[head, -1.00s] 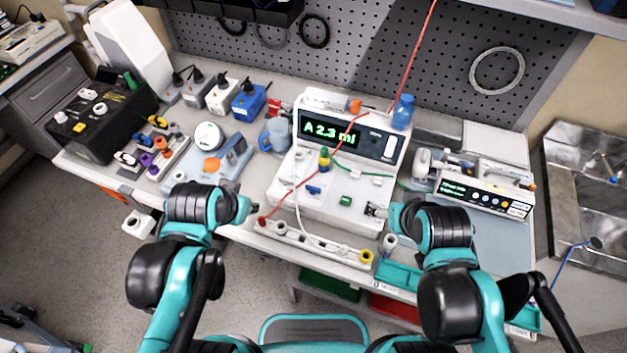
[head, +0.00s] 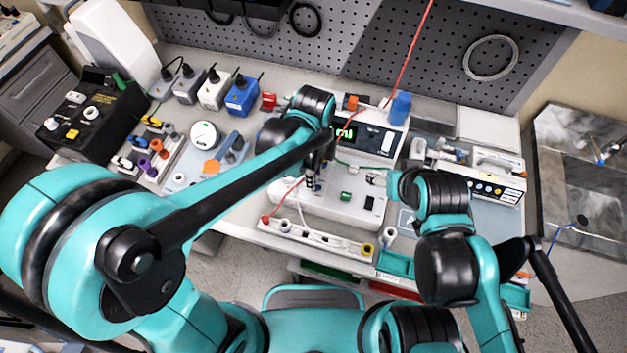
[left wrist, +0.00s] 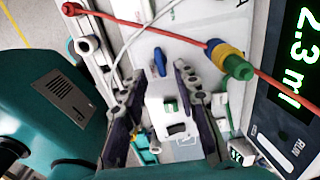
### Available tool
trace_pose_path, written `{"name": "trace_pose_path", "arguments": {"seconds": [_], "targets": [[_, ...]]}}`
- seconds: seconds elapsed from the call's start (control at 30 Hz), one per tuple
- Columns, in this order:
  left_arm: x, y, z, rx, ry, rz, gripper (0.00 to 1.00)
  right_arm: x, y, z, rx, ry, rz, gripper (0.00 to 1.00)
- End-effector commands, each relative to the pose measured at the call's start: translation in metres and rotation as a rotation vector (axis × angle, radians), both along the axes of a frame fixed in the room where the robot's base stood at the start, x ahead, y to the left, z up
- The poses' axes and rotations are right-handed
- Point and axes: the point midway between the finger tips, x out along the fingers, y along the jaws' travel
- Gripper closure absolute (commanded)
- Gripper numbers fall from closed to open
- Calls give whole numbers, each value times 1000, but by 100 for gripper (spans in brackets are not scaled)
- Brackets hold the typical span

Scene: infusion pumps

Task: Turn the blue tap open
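The blue tap (left wrist: 159,61) is a small blue handle on the white top of the pump (left wrist: 200,22), seen in the left wrist view. My left gripper (left wrist: 157,80) is open, pointing down over the pump, with its two dark fingers apart on either side of the tap's line. I cannot tell whether a finger touches it. In the head view my left gripper (head: 313,180) is above the pump's front deck (head: 338,205), and the arm largely hides the tap. My right gripper (head: 376,179) is near the deck's right side; its fingers are too small to read.
A red line (left wrist: 150,35) runs to a green, yellow and blue connector (left wrist: 228,60) close to my left gripper. A white tube (head: 301,220) loops over the front rail (head: 320,240). A second pump (head: 480,185) stands to the right.

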Motion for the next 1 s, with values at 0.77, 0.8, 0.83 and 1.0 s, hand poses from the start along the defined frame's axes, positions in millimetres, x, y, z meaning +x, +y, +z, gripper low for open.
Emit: {"name": "trace_pose_path", "arguments": {"seconds": [0.77,0.8,0.83,1.0], "targets": [[0,0,-38,0,-1,3,100,0,0,-11,0,0,0,30],[0,0,-38,0,-1,3,100,0,0,-11,0,0,0,30],[0,0,-38,0,-1,3,100,0,0,-11,0,0,0,30],[0,0,-38,0,-1,9,100,0,0,-11,0,0,0,30]]}}
